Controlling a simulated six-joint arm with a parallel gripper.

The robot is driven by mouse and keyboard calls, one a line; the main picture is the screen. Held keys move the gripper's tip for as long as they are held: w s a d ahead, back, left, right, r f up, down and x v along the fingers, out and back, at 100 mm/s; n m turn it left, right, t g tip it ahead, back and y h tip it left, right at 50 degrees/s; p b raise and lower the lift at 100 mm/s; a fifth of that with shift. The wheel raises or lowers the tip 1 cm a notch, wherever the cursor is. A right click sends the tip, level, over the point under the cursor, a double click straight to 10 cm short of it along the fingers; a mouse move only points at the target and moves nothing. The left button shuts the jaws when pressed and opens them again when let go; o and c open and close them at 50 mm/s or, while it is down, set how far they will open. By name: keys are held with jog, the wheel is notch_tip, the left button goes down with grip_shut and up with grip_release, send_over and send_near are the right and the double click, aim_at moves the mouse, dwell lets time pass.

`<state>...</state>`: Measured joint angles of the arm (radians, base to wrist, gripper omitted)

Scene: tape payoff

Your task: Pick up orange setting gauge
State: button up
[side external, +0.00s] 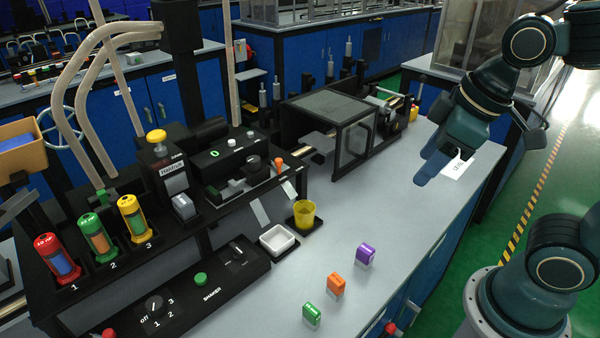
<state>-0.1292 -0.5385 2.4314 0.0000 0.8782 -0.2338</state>
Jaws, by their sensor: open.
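The orange setting gauge (336,284) is a small orange block with a light label. It stands on the grey bench top between a purple block (366,254) and a green block (312,314). My gripper (434,168) hangs at the upper right, above the bench and well clear of all three blocks. It is open, with nothing seen in it. The arm hides part of the bench's right end.
A white tray (279,242) and a yellow cup (304,213) stand left of the blocks. A black station (200,285) with knobs and numbered canisters fills the left. A dark framed box (335,135) stands at the back. The bench between the blocks and my gripper is clear.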

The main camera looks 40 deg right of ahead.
jog(key=w+a+f+n+g, duration=0.2)
jog(key=w+a+f+n, duration=0.2)
jog(key=a+n, duration=0.2)
jog(key=n+g, duration=0.2)
jog(key=n, duration=0.5)
send_over(337, 279)
notch_tip(337, 279, down, 6)
jog(key=shift+w+f+h, duration=0.2)
jog(key=shift+h, duration=0.1)
jog(key=shift+f, duration=4.3)
jog(key=shift+f, duration=0.1)
jog(key=shift+s+f, duration=0.15)
jog(key=shift+f, duration=2.35)
jog(key=c, duration=1.1)
